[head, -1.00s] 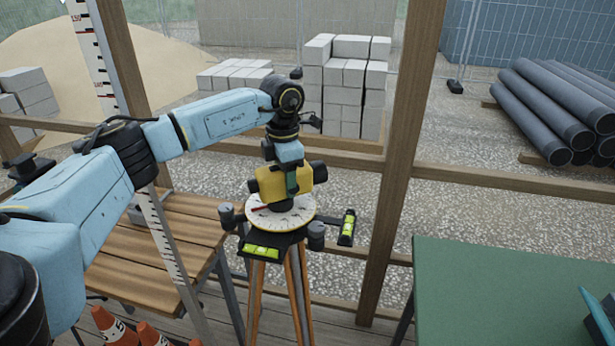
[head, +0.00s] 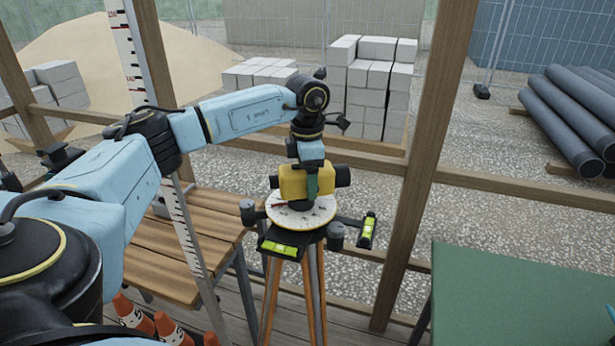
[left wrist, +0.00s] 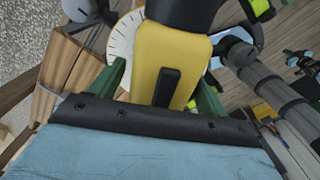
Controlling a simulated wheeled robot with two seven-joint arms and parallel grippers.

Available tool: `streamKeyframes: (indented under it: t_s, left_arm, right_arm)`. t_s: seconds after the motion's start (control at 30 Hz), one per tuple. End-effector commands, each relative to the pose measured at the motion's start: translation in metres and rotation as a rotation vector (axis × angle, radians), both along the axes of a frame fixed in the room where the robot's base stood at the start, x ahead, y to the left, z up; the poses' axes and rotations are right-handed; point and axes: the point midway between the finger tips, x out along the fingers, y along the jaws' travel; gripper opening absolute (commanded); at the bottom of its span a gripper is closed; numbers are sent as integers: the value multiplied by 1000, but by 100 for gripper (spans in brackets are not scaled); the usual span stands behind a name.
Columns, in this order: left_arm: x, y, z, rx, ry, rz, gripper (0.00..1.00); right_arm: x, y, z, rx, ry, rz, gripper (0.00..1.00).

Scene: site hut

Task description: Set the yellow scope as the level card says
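The yellow scope (head: 292,182) sits on a round white dial (head: 318,217) with a red pointer, on top of a wooden-legged tripod (head: 313,285). My left gripper (head: 312,186) reaches down over the scope from above. Its green fingers straddle the yellow body and appear closed on it. In the left wrist view the scope (left wrist: 160,55) lies between the two fingers, with part of the dial (left wrist: 122,38) showing beside it. Green bubble vials (head: 279,248) (head: 368,227) sit on the tripod head. I cannot make out a level card.
A slatted wooden bench (head: 160,262) stands left of the tripod, with a striped staff (head: 185,225) in front of it. Orange cones (head: 170,327) stand below. A wooden post (head: 428,150) rises behind right. A green table (head: 520,300) is at the right.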

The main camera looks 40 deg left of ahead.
Motion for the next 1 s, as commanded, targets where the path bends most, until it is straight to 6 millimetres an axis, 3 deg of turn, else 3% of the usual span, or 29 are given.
streamKeyframes:
  t_s: [0.37,0.8,1.0]
  left_arm:
    - [0,0,6,1,2,0,76]
    - [0,0,97,0,-2,0,76]
    - [0,0,125,0,0,0,76]
  right_arm:
    - [1,0,-1,0,-1,0,0]
    - [1,1,-10,1,-1,-1,0]
    - [1,1,-11,1,-1,-1,0]
